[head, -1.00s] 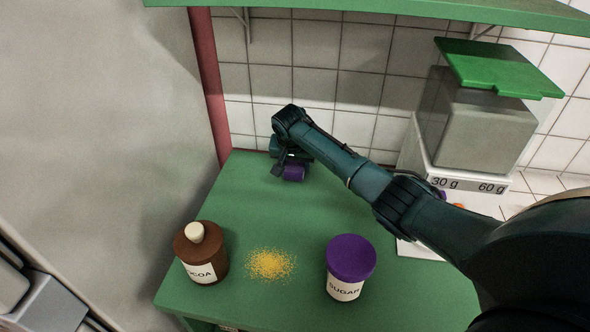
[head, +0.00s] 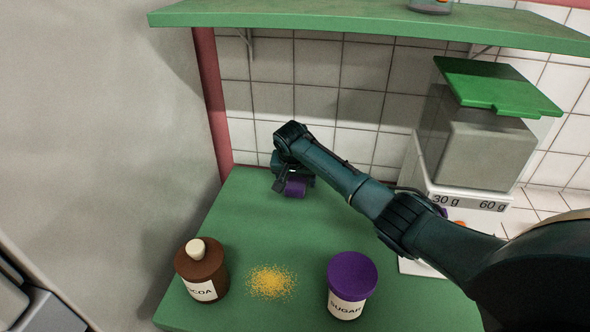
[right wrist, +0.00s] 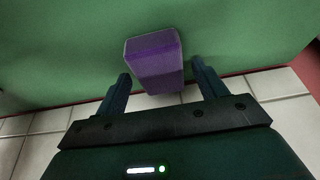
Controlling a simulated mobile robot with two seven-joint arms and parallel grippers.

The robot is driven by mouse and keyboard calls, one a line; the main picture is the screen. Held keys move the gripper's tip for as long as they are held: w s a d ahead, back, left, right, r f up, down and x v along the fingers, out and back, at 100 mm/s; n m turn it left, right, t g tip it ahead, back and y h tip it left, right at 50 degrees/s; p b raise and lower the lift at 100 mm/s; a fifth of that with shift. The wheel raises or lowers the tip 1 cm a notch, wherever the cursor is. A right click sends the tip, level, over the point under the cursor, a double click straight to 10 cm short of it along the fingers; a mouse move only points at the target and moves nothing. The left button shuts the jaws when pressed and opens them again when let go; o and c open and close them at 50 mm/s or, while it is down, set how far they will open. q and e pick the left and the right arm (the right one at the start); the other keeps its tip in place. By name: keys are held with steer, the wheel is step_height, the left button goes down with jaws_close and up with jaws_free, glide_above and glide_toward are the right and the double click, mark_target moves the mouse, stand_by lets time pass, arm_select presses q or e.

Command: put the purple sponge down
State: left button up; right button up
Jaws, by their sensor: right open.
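The purple sponge (head: 296,188) is at the back left of the green table (head: 250,220), and it appears to rest on the surface. In the right wrist view the sponge (right wrist: 154,60) lies ahead of and between the two fingers, with a gap to each. My right gripper (right wrist: 160,84) is open around its near end. In the head view the right gripper (head: 288,182) is at the sponge and hides part of it. My left gripper is not in view.
A brown cocoa jar (head: 202,270), a patch of yellow crumbs (head: 271,282) and a purple-lidded sugar jar (head: 351,285) are at the front. A scale (head: 470,190) stands at the right. A green shelf (head: 370,25) hangs above. The middle of the table is clear.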

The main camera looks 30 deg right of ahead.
mark_target(297, 179)
steer(key=p+v, duration=0.3)
steer(key=p, duration=0.1)
steer(key=shift+r, duration=0.3)
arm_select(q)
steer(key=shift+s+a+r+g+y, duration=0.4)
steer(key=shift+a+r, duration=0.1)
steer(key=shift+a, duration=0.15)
arm_select(e)
steer(key=v, duration=0.8)
steer(key=shift+a, duration=0.2)
steer(key=shift+s+r, duration=0.1)
